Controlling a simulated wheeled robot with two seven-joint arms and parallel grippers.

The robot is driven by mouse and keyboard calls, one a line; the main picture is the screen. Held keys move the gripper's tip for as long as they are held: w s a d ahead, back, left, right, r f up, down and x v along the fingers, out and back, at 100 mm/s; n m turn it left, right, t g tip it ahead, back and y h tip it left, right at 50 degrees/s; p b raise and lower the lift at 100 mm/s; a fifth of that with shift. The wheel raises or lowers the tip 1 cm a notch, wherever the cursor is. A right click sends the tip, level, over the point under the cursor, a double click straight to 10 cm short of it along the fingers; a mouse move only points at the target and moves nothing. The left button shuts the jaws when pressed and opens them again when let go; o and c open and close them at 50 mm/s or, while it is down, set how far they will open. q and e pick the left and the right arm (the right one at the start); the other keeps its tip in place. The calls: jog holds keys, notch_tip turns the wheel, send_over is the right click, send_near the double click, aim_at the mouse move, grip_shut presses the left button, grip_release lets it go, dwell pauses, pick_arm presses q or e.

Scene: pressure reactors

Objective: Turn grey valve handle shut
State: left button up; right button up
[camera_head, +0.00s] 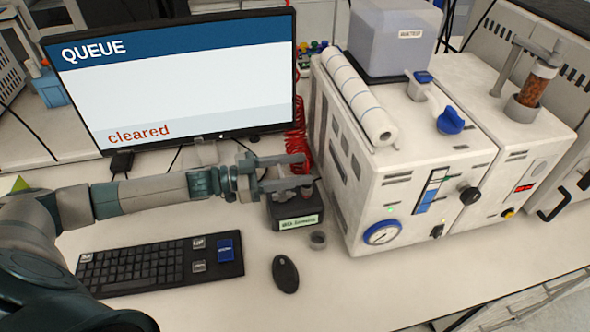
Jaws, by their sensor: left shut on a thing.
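My left gripper (297,172) reaches in from the left, at the top of a small dark box (296,212) with a pale green label. Its fingers are closed on a small grey part above the box, which looks like the grey valve handle. The fingers hide most of this part, so its turn angle cannot be told. My right gripper is not in view.
A white reactor unit (400,190) with a gauge and knobs stands close to the right of the gripper. A monitor (180,85) reading "cleared" is behind my arm.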

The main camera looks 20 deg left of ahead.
pick_arm(q)
jog(key=shift+r, duration=0.1)
jog(key=o, duration=1)
jog(key=shift+w+d, duration=0.1)
jog(key=shift+w, duration=0.05)
jog(key=shift+o, duration=0.2)
jog(key=b+v, duration=0.6)
jog(key=v, duration=1.1)
jog(key=shift+s, duration=0.2)
